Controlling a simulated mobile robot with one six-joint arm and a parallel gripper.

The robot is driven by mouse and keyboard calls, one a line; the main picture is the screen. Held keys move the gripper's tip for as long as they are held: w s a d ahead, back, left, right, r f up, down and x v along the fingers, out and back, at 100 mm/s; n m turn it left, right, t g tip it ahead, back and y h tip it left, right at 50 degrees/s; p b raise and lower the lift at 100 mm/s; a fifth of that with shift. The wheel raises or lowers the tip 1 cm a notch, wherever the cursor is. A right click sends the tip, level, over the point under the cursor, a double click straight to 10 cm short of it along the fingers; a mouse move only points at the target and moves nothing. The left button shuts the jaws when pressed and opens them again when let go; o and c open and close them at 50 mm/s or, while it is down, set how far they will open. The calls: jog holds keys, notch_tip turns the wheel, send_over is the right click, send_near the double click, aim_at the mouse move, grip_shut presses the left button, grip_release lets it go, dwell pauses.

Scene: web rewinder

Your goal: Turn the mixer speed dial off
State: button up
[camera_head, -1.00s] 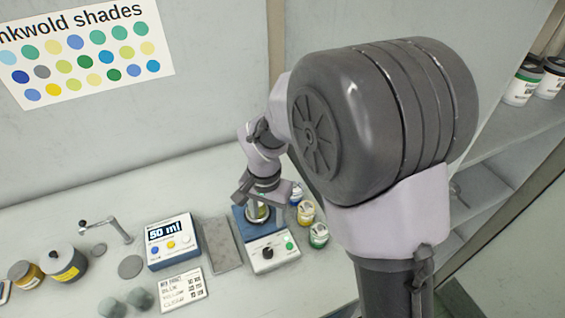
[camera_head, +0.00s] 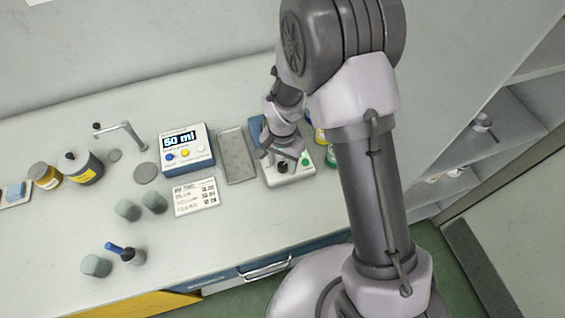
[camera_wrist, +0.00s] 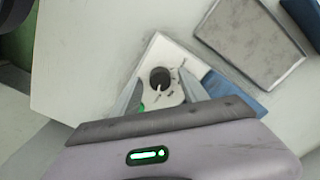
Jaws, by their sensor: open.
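The mixer (camera_head: 290,178) has a white front panel and a blue body behind, on the bench. Its black round speed dial (camera_head: 283,168) sits on the white panel, left of a green button (camera_head: 305,159). In the wrist view the dial (camera_wrist: 160,77) lies between my two fingers, with a pale pointer mark toward the bottom of the picture. My gripper (camera_head: 283,155) is open just above the panel, its fingers (camera_wrist: 160,84) on either side of the dial. I cannot tell whether they touch it. My arm hides much of the mixer's blue part.
Paint jars (camera_head: 321,136) stand close to the right, partly behind my arm.

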jog(key=shift+c, duration=0.2)
grip_shut()
